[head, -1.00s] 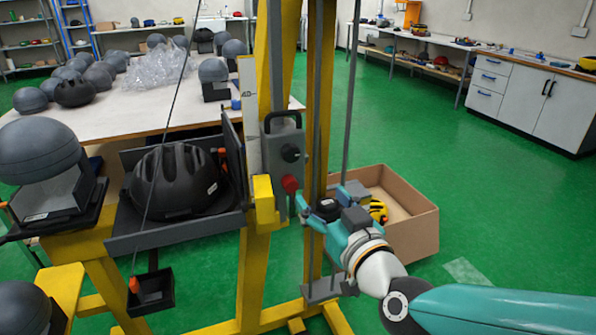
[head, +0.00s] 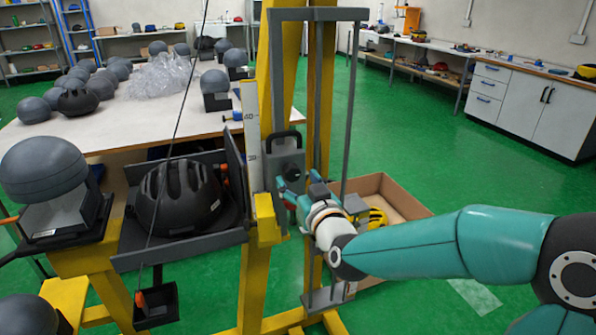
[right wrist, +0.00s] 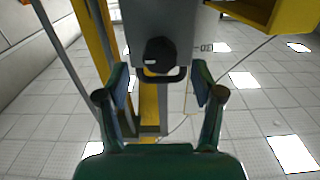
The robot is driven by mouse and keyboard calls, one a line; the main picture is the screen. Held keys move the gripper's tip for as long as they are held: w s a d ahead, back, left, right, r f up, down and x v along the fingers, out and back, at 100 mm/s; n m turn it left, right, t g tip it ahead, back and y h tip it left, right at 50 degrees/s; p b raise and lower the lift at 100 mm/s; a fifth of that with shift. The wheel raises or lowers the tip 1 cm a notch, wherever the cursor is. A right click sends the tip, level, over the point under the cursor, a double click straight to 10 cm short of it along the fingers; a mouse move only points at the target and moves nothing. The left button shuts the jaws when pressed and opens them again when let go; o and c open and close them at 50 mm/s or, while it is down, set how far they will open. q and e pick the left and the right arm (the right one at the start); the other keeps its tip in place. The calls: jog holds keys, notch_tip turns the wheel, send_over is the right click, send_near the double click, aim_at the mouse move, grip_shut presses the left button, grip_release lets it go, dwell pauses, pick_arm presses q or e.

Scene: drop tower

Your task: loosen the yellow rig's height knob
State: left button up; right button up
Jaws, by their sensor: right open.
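The yellow rig (head: 270,60) stands in the centre of the head view with a grey carriage block (head: 270,162) on its post. A black round knob (head: 291,169) is on the block's front, below a dark carrying handle. My right gripper (head: 285,190) is open just below and in front of that knob. Contact cannot be told. My left gripper is not in view.
A black helmet (head: 178,197) sits in a grey cradle left of the post. A grey frame (head: 345,110) with a rod rises behind my right gripper. A cardboard box (head: 400,200) stands on the floor behind the arm. The green floor at right is clear.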

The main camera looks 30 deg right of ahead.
aim_at(294, 175)
jog(key=shift+x, duration=1.55)
